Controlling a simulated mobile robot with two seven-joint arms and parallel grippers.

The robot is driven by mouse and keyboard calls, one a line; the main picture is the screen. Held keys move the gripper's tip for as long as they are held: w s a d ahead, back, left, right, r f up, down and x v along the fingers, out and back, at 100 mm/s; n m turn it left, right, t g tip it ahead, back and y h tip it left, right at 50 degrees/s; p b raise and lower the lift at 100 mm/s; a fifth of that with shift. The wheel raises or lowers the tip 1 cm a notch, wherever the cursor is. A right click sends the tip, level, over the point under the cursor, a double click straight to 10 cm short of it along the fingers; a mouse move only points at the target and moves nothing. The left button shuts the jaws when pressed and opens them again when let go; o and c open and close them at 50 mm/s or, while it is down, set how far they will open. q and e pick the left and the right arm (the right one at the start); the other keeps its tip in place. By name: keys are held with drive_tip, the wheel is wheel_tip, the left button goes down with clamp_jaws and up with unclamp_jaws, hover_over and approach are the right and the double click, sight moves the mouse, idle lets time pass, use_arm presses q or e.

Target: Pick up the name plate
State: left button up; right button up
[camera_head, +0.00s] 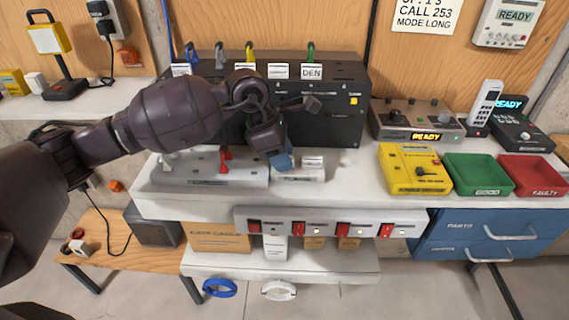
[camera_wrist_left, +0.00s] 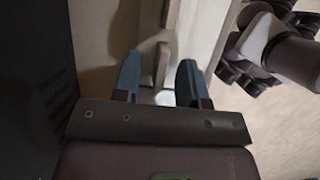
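A small white plate (camera_head: 313,161), which looks like the name plate, stands on a low white block (camera_head: 298,175) on the white bench. My left gripper (camera_head: 283,161) is just left of it, fingers pointing down; the gripper hides part of the block. In the left wrist view my left gripper (camera_wrist_left: 158,82) is open, its two blue fingers apart. A thin pale upright piece (camera_wrist_left: 162,64) shows between the fingers; I cannot tell if either finger touches it.
A black panel (camera_head: 340,105) with labelled cables, one reading DEN (camera_head: 312,72), rises behind. A yellow device (camera_head: 413,168), green tray (camera_head: 478,174) and red tray (camera_head: 532,175) stand right.

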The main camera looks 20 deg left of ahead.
use_arm(q)
clamp_jaws()
idle(0.3)
wheel_tip(320, 180, up, 20)
drive_tip(key=shift+p, duration=0.45)
